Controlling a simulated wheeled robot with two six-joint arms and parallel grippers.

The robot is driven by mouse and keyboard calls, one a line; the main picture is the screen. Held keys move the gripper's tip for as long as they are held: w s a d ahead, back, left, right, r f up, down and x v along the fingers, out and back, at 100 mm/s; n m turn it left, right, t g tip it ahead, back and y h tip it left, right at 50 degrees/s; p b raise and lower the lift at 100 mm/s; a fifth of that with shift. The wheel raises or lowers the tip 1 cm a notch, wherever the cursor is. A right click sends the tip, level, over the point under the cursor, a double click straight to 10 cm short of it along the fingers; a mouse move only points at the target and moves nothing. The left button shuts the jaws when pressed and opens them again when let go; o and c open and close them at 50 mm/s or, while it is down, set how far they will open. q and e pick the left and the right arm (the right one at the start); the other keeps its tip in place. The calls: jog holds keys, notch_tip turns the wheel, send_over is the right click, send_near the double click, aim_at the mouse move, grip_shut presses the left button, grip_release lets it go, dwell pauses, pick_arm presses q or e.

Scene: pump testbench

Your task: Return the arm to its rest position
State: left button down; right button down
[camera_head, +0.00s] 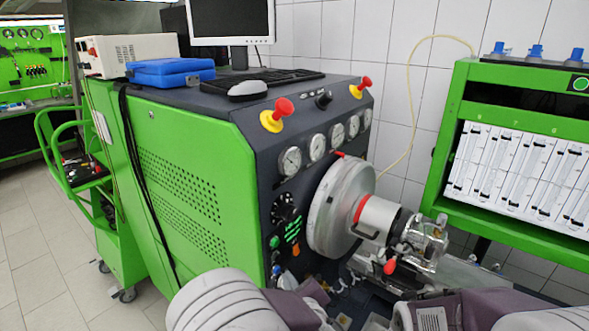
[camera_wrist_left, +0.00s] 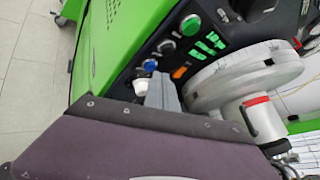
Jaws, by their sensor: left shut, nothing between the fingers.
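My left arm (camera_head: 225,300) comes in at the bottom of the head view, with pale ribbed covering and a purple-grey link. Its gripper is mostly hidden there, low in front of the test bench. In the left wrist view the grey gripper (camera_wrist_left: 160,93) shows past the dark purple arm cover, near the bench's control panel. It is shut and empty. A second arm's purple-grey and pale parts (camera_head: 450,308) show at the bottom right of the head view; its gripper is out of sight.
The green and dark test bench (camera_head: 195,185) stands close ahead, with gauges and red-yellow knobs. A silver disc with a pump (camera_head: 400,235) juts out above the arms. A green flow-meter rack (camera_head: 445,140) is at right. Tiled floor (camera_head: 40,250) is open at left.

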pick_arm(q)
jog(key=s+a+f+n+g+y, duration=0.2)
jog(key=s+a+n+g, duration=0.15)
jog(key=a, duration=0.35)
jog(key=s+a+f+n+g+y, duration=0.1)
jog(key=s+a+f+n+g, duration=0.1)
jog(key=a+f+n+g, duration=0.3)
jog(key=s+a+f+n+g+h, duration=0.1)
jog(key=s+n+h, duration=0.2)
jog(key=s+n, duration=0.3)
jog(key=s+a+f+n+g+h, duration=0.1)
jog(key=s+n+h, duration=0.3)
jog(key=n, duration=0.8)
jog(key=shift+s+a+g, duration=0.65)
jog(key=shift+s+g, duration=0.1)
jog(key=shift+s, duration=0.2)
